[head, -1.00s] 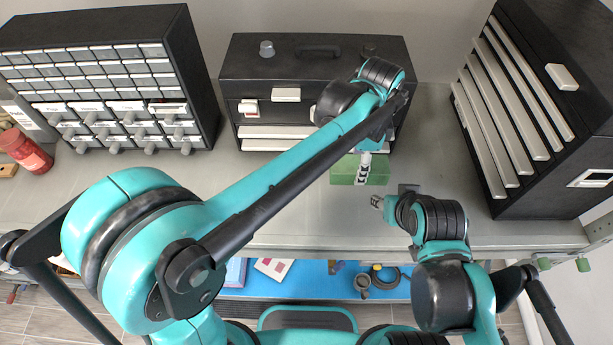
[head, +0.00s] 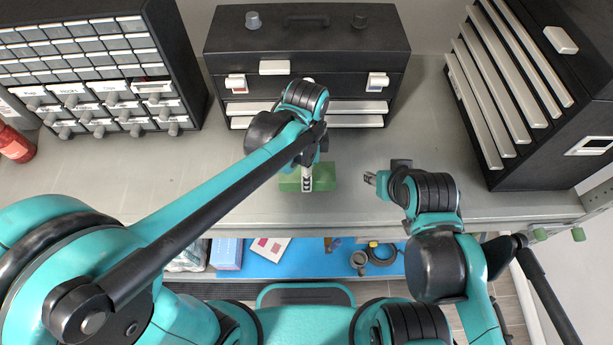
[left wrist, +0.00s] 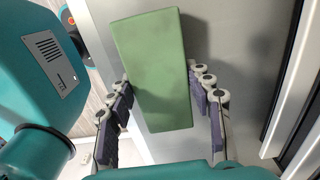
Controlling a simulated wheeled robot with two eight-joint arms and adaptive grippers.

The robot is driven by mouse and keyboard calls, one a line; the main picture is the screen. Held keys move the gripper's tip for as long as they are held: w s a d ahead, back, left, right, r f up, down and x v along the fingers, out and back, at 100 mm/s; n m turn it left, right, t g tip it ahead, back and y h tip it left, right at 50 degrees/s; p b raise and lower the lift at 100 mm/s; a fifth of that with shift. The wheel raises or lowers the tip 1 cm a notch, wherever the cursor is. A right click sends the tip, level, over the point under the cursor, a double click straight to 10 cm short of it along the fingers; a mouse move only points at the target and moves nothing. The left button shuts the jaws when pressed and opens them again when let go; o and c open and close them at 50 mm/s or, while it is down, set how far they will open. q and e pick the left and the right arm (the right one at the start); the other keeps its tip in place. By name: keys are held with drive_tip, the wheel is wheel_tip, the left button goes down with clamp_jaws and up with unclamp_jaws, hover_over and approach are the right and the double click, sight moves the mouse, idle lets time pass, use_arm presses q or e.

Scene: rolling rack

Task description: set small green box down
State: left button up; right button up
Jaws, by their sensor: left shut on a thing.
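The small green box (head: 322,178) is at my left gripper (head: 307,178), over the grey worktop in front of the black toolbox. In the left wrist view the green box (left wrist: 153,70) stands between the two fingers of the left gripper (left wrist: 166,118), which is shut on it. I cannot tell whether the box touches the worktop. My right gripper (head: 371,179) is to the right of the box, apart from it and empty; its fingers are too small to tell open from shut.
A black toolbox (head: 225,65) stands behind the box. A cabinet of small drawers (head: 170,60) stands at the left, with a red jar (head: 14,145) beside it. A black drawer chest (head: 560,125) stands at the right. The worktop (head: 235,185) is clear left of the box.

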use_arm(q)
wheel_tip(320, 180, down, 3)
drive_tip(key=shift+w+r, duration=0.1)
drive_tip(key=shift+r, duration=0.05)
drive_tip(key=shift+b, duration=0.4)
drive_tip(key=o, duration=1.3)
